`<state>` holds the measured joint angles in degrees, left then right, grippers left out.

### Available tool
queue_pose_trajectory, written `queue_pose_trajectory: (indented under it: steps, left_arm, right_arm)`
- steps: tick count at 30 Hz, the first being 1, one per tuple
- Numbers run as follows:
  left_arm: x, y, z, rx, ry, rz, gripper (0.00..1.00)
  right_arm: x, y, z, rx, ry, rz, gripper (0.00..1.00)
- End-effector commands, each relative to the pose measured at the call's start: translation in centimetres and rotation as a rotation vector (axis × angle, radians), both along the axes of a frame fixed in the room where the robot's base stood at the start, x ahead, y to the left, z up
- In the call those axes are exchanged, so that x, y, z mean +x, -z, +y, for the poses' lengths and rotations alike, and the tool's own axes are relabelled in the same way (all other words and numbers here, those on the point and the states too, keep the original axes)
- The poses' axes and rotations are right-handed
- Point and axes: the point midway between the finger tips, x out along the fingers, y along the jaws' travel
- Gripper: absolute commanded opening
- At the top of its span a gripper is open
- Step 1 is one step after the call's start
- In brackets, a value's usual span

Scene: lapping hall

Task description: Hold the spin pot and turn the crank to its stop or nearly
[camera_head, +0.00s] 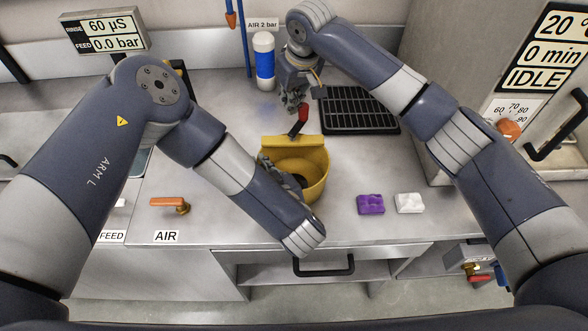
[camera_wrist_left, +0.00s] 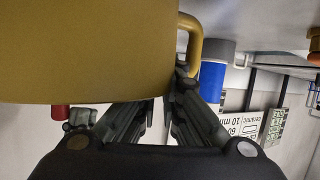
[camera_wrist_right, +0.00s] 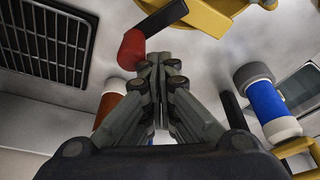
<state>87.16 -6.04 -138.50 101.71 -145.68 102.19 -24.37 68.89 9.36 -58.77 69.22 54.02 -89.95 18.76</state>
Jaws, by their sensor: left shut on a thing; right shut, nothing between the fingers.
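The yellow spin pot (camera_head: 313,170) stands on the steel bench, and its side fills the top of the left wrist view (camera_wrist_left: 90,50). My left gripper (camera_wrist_left: 172,90) is shut on the pot near its loop handle (camera_wrist_left: 194,45); the exact contact is partly hidden. The crank's red knob (camera_head: 303,113) stands behind the pot; in the right wrist view the knob (camera_wrist_right: 132,49) sits at the end of a dark arm (camera_wrist_right: 165,17). My right gripper (camera_head: 292,104) is shut and empty, its fingertips (camera_wrist_right: 158,62) close beside the knob; contact is unclear.
A black grid tray (camera_head: 358,110) lies right of the crank. A blue and white bottle (camera_head: 264,62) stands behind. A purple block (camera_head: 370,204) and a white block (camera_head: 409,203) lie right of the pot. An orange AIR valve lever (camera_head: 168,202) is at front left.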

Motion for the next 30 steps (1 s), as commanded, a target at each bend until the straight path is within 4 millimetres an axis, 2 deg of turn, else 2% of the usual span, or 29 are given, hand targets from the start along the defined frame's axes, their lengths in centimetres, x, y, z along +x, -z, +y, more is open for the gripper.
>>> queue_pose_trajectory:
  steps: [1,7,30]
  left_arm:
    - [-0.5,0.8,0.1,-0.001,0.0,0.022,0.0]
    - [-0.5,0.8,0.1,-0.002,0.0,0.022,0.0]
    - [-0.5,0.9,0.2,-0.001,-0.002,0.022,0.0]
  right_arm:
    - [0.0,0.7,-0.1,-0.002,0.003,0.001,0.0]
    - [0.1,1.9,-0.3,-0.005,0.004,0.003,0.0]
    - [0.0,2.5,-0.8,-0.015,0.011,0.008,0.0]
